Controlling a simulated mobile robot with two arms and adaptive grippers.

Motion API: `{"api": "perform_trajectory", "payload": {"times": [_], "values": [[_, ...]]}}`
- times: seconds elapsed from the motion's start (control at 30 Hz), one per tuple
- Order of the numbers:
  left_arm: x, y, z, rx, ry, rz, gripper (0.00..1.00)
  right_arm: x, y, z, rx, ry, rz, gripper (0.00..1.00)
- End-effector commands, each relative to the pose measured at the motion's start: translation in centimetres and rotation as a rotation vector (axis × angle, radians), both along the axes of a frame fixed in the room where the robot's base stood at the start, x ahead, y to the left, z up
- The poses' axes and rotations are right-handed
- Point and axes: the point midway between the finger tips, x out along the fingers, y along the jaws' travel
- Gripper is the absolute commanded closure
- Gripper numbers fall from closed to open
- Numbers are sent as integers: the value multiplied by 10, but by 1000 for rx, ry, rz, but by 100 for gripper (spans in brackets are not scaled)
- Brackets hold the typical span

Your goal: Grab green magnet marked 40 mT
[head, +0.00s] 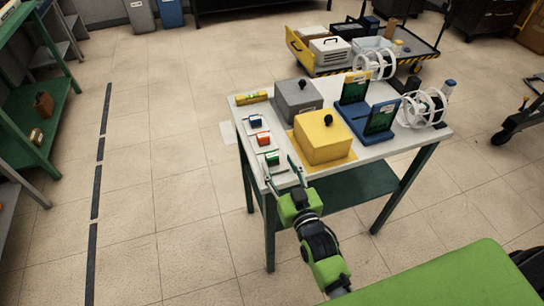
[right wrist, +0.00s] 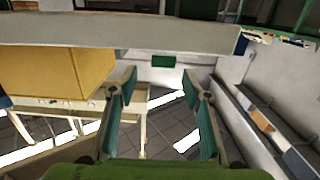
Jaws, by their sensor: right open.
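The green magnet (head: 272,158) is a small block with a white face, on a pale card at the table's near left corner. In the right wrist view a green block (right wrist: 163,61) shows just beyond and between the fingertips, on a pale surface. My right gripper (head: 279,168) is open and empty at the table's near edge, its fingers pointing toward the green magnet; it also shows in the right wrist view (right wrist: 157,85). An orange-red magnet (head: 263,138) and a blue magnet (head: 256,121) lie in a row behind the green one. The markings are too small to read. My left gripper is out of view.
A yellow box (head: 322,138) with a black knob stands right of the magnets, a grey box (head: 297,97) behind it. A blue stand (head: 370,120) with green boards and white coils (head: 423,107) are farther right. A yellow level (head: 251,98) lies at the back left.

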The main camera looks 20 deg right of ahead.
Motion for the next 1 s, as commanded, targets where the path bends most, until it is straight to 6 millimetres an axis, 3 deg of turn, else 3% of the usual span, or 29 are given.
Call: {"api": "perform_trajectory", "payload": {"times": [0.17, 0.53, 0.83, 1.0], "values": [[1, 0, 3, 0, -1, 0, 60, 10, 1, -1, 1, 0, 0, 56], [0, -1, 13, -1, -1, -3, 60, 52, 5, -10, 0, 0, 0, 56], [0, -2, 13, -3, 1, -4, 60, 56, 6, -12, 0, 1, 0, 56], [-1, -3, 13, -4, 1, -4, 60, 56, 6, -12, 0, 1, 0, 100]]}}
